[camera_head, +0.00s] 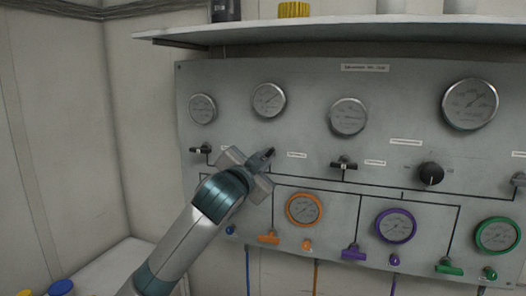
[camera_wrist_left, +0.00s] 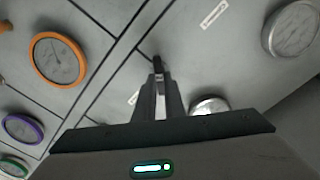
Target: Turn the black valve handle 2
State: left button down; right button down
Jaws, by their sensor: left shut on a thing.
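The grey air panel (camera_head: 235,80) carries a row of small black valve handles. My left gripper (camera_head: 262,161) reaches up to the second handle from the left and is shut on it. Only the dark tip of this black valve handle (camera_head: 270,152) shows past the fingers. In the left wrist view the fingers (camera_wrist_left: 161,98) are close together, with the black handle (camera_wrist_left: 158,66) at their tips, against the panel. Its middle and stem are hidden. Other black handles are at the left (camera_head: 201,149) and right (camera_head: 343,163). My right gripper is out of view.
Gauges line the panel above, such as the large one (camera_head: 470,104). Below are orange (camera_head: 304,209), purple (camera_head: 396,226) and green (camera_head: 497,235) gauges with coloured handles. A black knob (camera_head: 431,175) is to the right. A shelf (camera_head: 330,32) juts out above the panel.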

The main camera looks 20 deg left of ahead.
pick_arm(q)
jog(key=m+p, duration=0.4)
jog(key=m, duration=0.1)
jog(key=shift+m, duration=0.4)
jog(key=m+p, duration=0.2)
jog(key=m, duration=0.1)
jog(key=shift+d+f, duration=0.1)
jog(key=shift+f+m+p, duration=0.15)
jog(key=shift+m+p, duration=0.35)
jog(key=shift+m, duration=0.2)
jog(key=c, duration=1.8)
grip_release()
jog(key=shift+c, duration=0.2)
jog(key=shift+f, duration=0.1)
